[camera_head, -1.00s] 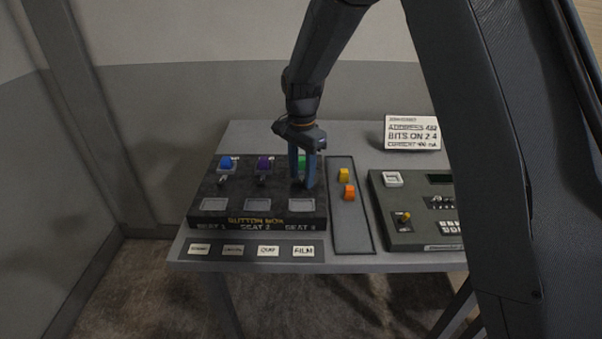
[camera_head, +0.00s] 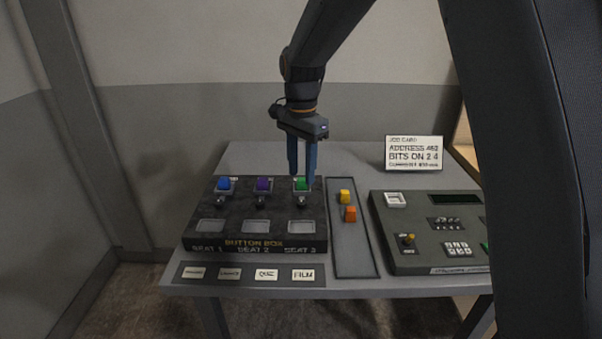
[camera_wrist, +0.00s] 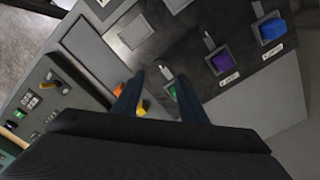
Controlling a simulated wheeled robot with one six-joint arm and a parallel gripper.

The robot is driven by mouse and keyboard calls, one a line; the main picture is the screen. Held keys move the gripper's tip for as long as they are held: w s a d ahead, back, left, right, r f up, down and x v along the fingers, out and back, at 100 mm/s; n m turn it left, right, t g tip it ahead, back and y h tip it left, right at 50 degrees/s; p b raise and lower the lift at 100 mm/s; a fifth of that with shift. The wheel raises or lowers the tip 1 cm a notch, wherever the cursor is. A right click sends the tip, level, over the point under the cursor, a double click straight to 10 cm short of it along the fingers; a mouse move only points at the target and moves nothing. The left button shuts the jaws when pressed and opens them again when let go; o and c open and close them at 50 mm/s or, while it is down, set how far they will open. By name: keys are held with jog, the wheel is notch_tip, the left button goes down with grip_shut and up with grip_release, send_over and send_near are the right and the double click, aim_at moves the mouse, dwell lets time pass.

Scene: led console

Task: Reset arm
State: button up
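My gripper (camera_head: 301,172) hangs above the back right of the black button box (camera_head: 212,244), over the green button (camera_head: 300,184). Its two blue fingers point down and stand apart, with nothing between them. In the wrist view the fingers (camera_wrist: 156,100) are also spread and empty. The blue button (camera_head: 224,184), purple button (camera_head: 263,185) and green button sit in a row along the box's back. The purple button (camera_wrist: 222,62) and blue button (camera_wrist: 271,29) also show in the wrist view, and the green one (camera_wrist: 172,91) is partly hidden by a finger.
A grey tray (camera_head: 352,252) right of the box holds a yellow block (camera_head: 344,196) and an orange block (camera_head: 350,214). A grey console (camera_head: 412,258) stands further right, with a job card (camera_head: 414,153) behind it. Several labels lie on a front strip (camera_head: 215,273). The table's back left is bare.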

jog(key=s+d+f+n, duration=0.2)
jog(key=s+d+n, duration=0.1)
jog(key=s+d, duration=0.2)
jog(key=s+d+f+n+t+b, duration=0.1)
jog(key=s+d+f+n, duration=0.2)
jog(key=s+d, duration=0.3)
jog(key=s+d+f+n, duration=0.2)
jog(key=s+d, duration=0.4)
jog(key=s, duration=0.6)
jog(key=shift+d+f+n+b, duration=0.3)
jog(key=shift+f+n, duration=0.1)
jog(key=shift+n, duration=0.4)
